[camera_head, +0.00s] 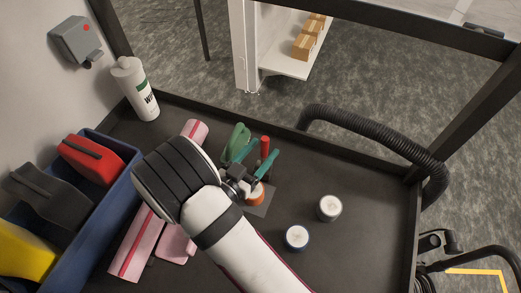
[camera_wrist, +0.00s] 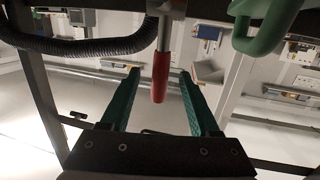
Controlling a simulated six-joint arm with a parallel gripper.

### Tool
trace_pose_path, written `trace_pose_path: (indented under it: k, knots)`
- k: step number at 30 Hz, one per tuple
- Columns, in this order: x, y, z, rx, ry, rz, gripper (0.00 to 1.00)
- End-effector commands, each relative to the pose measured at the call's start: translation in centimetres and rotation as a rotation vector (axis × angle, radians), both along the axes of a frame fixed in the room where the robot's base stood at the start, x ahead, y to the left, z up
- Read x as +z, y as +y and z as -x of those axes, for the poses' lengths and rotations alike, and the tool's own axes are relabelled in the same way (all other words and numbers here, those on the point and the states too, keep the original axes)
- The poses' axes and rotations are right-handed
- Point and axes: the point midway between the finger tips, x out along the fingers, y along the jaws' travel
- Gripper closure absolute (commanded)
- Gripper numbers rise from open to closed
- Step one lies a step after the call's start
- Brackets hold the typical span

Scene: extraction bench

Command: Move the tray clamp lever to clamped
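The tray clamp lever shows as a red handle (camera_wrist: 160,77) on a metal shaft in the wrist view. Its tip also shows in the head view (camera_head: 265,143), pointing up. My gripper (camera_wrist: 159,72) is open, with one green finger on each side of the red handle. Gaps show between the handle and both fingers in the wrist view. In the head view my gripper (camera_head: 260,157) is beside the lever, and my wrist hides the lever's lower part. A grey plate (camera_head: 262,209) with an orange part on it lies below my gripper.
A light green curved object (camera_head: 238,138) stands close left of the lever; a green object also shows at upper right in the wrist view (camera_wrist: 265,28). Two white-topped jars (camera_head: 330,207) stand right. Pink packs (camera_head: 132,250), a blue bin (camera_head: 88,223) and a white bottle (camera_head: 135,90) are left.

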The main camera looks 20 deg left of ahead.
Motion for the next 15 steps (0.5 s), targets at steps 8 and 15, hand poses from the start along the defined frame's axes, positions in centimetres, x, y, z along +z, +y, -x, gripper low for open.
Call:
trace_pose_path:
  k: [8,15]
  knots:
    - [0.1,0.2,0.6,0.002,0.000,-0.001,0.38]
    - [0.9,1.6,6.9,0.008,-0.001,-0.002,0.38]
